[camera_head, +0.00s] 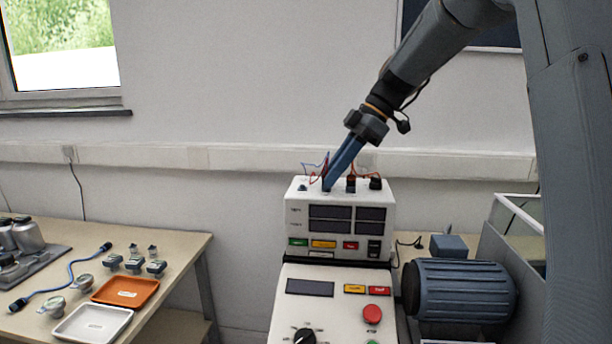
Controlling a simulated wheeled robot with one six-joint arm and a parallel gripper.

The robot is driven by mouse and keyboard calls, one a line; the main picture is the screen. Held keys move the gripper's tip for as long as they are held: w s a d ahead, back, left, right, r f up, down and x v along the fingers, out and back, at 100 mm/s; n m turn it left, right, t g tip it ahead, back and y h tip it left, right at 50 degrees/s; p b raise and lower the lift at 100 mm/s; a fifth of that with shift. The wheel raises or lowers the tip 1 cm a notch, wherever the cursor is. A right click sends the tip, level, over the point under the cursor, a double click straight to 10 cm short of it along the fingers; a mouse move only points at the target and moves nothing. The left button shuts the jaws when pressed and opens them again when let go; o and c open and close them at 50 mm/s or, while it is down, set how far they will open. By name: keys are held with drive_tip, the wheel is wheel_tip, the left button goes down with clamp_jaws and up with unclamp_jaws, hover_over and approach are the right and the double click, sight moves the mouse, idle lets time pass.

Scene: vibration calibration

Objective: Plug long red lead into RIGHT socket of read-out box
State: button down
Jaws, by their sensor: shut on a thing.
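The white read-out box (289,215) stands on top of a control unit, with dark displays and coloured labels on its front. A row of small dark sockets and plugs runs along its top. My gripper (327,184) reaches down from the upper right, with its blue fingers shut at the top of the box, left of the middle. A thin red lead (314,176) bends beside the fingertips; its plug is hidden between them. I cannot tell whether the plug touches a socket. More thin red wire shows to the right, near the dark plugs (351,185). A blue wire (313,163) arches at the left.
The control unit (275,318) below has a red button (372,314) and a black knob (304,337). A dark blue motor (462,290) stands at right. The left table holds an orange tray (145,297), a white tray (70,332), sensors and a blue cable (70,275).

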drive_tip(key=shift+s+m+t+b, duration=0.2)
drive_tip(key=shift+m+t+b, duration=0.45)
drive_tip(key=shift+m, duration=0.85)
drive_tip(key=c, duration=1.6)
unclamp_jaws()
drive_tip(key=shift+r+p, duration=0.1)
drive_tip(key=shift+p, duration=0.2)
drive_tip(key=shift+p+v, duration=1.15)
drive_tip(key=shift+v, duration=1.25)
